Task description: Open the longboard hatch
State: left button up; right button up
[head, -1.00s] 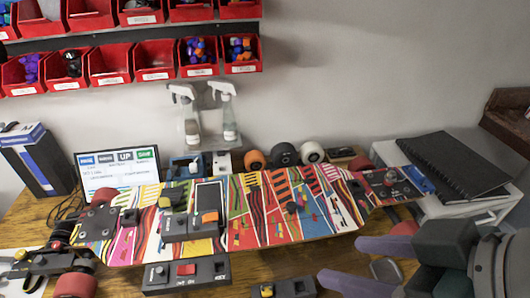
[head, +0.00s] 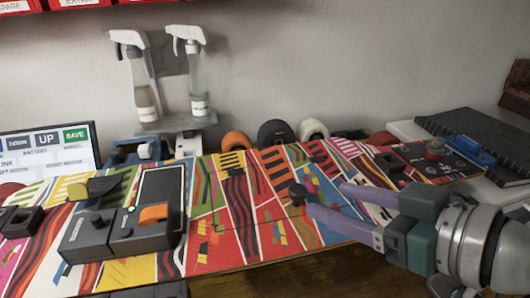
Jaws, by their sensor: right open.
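The longboard (head: 225,222) lies across the workbench with its brightly patterned face up. A small dark knob (head: 297,190) stands up from the middle of the pattern. The hatch panel's outline is hard to tell from the pattern, and no part of the surface around the knob is raised. My right gripper (head: 325,196) comes in from the right, low over the board. Its two pale purple fingers are apart, with the tips close to the right of the knob and nothing held between them. I cannot tell whether a finger touches the knob. My left gripper is out of view.
A grey control box (head: 88,232) with an orange switch (head: 154,213) sits on the board's left part. Spray bottles (head: 198,85), an orange wheel (head: 236,142) and a screen (head: 45,150) stand behind. A black notebook (head: 480,140) lies back right.

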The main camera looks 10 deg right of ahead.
aim_at(298, 188)
jog(key=b+x, duration=0.1)
jog(key=x, duration=0.6)
grip_shut()
dwell(0.4)
dwell(0.9)
